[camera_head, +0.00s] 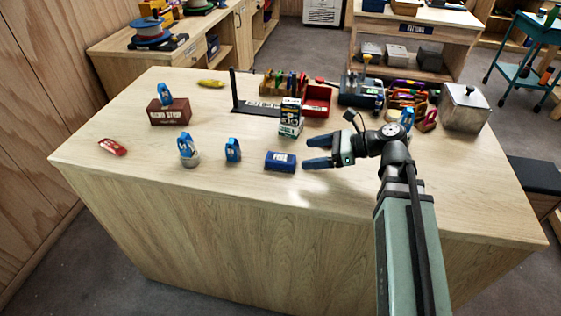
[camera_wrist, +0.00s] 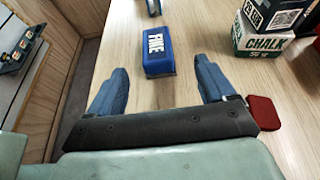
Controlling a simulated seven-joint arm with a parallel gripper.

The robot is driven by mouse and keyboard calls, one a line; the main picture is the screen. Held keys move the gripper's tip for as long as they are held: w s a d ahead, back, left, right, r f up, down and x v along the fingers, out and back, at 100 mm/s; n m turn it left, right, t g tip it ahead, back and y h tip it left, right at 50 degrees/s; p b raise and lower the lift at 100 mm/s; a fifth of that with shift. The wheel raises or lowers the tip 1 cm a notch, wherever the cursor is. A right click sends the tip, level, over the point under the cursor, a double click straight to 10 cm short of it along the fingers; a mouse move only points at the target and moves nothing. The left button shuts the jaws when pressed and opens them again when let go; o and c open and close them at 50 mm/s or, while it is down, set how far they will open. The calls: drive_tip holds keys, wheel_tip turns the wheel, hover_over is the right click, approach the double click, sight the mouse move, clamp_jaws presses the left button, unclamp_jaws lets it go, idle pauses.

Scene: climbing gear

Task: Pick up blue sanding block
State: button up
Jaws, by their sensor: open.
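The blue sanding block (camera_head: 280,161) lies near the front edge of the wooden table, with a white label on its top. In the wrist view the blue sanding block (camera_wrist: 157,50) shows ahead of my gripper, roughly between the lines of the two fingers, with white lettering on it. My gripper (camera_head: 315,153) is open and empty, just right of the block in the head view. Its two blue fingers (camera_wrist: 163,82) are apart in the wrist view. The fingertips stop short of the block, and I see no contact.
Chalk boxes (camera_head: 291,118) stand just behind the block; they show at the right in the wrist view (camera_wrist: 262,35). Blue carabiner-like items (camera_head: 233,150) stand to its left. A red bin (camera_head: 316,101) and a metal canister (camera_head: 465,107) are farther back. The table's front-left surface is mostly clear.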

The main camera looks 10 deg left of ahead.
sight(286, 158)
drive_tip(key=x, duration=0.4)
drive_tip(key=shift+a+f, duration=0.2)
drive_tip(key=shift+a, duration=0.1)
drive_tip(key=shift+s+x, duration=0.15)
drive_tip(key=shift+x, duration=1.2)
drive_tip(key=shift+s+x, duration=0.15)
drive_tip(key=shift+x, duration=1.2)
drive_tip(key=c, duration=1.1)
drive_tip(key=shift+r, duration=0.1)
